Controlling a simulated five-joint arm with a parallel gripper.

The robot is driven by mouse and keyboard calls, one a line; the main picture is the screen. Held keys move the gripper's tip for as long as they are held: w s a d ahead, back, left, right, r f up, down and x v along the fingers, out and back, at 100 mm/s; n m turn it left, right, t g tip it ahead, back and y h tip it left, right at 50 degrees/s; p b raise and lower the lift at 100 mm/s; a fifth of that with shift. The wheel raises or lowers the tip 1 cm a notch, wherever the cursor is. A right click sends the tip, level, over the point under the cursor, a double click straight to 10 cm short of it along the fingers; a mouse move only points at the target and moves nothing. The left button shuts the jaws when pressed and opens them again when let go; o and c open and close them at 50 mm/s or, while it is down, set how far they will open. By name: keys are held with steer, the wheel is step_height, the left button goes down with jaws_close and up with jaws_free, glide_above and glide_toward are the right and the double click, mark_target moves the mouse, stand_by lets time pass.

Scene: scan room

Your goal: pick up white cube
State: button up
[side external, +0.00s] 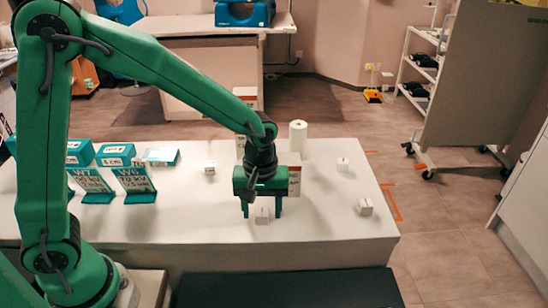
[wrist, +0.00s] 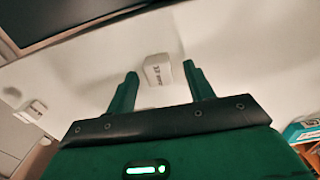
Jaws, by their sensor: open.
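Several small white cubes stand apart on the white table (side external: 325,222). One white cube (side external: 262,215) with dark print is near the front edge, just below my gripper (side external: 262,212) in the side view. My gripper points down, open and empty, its two green fingers to either side of this cube in the picture. In the wrist view the cube (wrist: 158,70) shows in line with the gap between the fingertips (wrist: 160,70); contact cannot be made out. Other white cubes are at front right (side external: 365,207), back right (side external: 343,163) and back left (side external: 209,168).
A white cylinder (side external: 298,137) and a printed box (side external: 294,178) stand behind my gripper. Teal-and-white boxes (side external: 115,154) and W6 (side external: 133,183) and W7 stands are at the left. A dark surface (side external: 290,288) lies in front of the table. The table's right part has free room.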

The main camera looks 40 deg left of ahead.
mark_target(262, 211)
stand_by(0.5)
steer(key=c, duration=1)
steer(key=shift+r, duration=0.1)
steer(key=shift+c, duration=0.2)
steer(key=shift+r, duration=0.65)
step_height(262, 211, up, 2)
steer(key=shift+r, duration=0.15)
steer(key=s+d+r, duration=0.7)
steer(key=s, duration=0.1)
steer(key=shift+s+d, duration=0.35)
steer(key=shift+s, duration=0.05)
